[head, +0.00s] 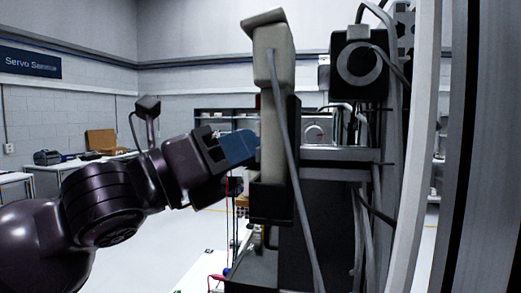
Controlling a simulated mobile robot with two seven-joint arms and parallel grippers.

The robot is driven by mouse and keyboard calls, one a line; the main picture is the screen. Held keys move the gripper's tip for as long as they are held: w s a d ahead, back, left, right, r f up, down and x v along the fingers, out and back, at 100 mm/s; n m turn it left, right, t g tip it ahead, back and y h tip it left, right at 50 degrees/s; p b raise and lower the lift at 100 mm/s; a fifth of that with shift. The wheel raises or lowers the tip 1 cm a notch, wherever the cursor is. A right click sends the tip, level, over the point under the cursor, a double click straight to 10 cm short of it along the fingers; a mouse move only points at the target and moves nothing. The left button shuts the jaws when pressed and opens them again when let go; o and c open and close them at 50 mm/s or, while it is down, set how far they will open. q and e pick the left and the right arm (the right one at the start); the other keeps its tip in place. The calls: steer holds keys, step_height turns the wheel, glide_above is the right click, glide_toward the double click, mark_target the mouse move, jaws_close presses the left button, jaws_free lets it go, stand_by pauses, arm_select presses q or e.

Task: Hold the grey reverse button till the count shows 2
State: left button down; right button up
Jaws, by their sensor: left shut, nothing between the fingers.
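My left gripper (245,148) is shut and empty. Its blue fingertips are at the left side of a tall beige handheld unit (272,125), which hangs upright in a dark holder. They look close to it or touching, but I cannot tell which. The grey reverse button is not visible; the unit's front face seems turned away from me. No count display can be read. My right gripper is not in view.
A dark motor-like device (360,64) with a round ring stands right of the unit. A metal bracket (340,155) and several cables fill the space behind. A pale upright post (425,150) blocks the right. Benches (75,165) stand at the far left.

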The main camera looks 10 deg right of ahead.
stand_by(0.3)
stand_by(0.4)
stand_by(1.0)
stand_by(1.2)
arm_select(q)
steer(key=w+a, duration=0.2)
steer(key=a, duration=0.4)
steer(key=shift+w+a+p, duration=0.15)
steer(key=shift+w+p, duration=0.15)
steer(key=shift+p, duration=0.1)
stand_by(0.9)
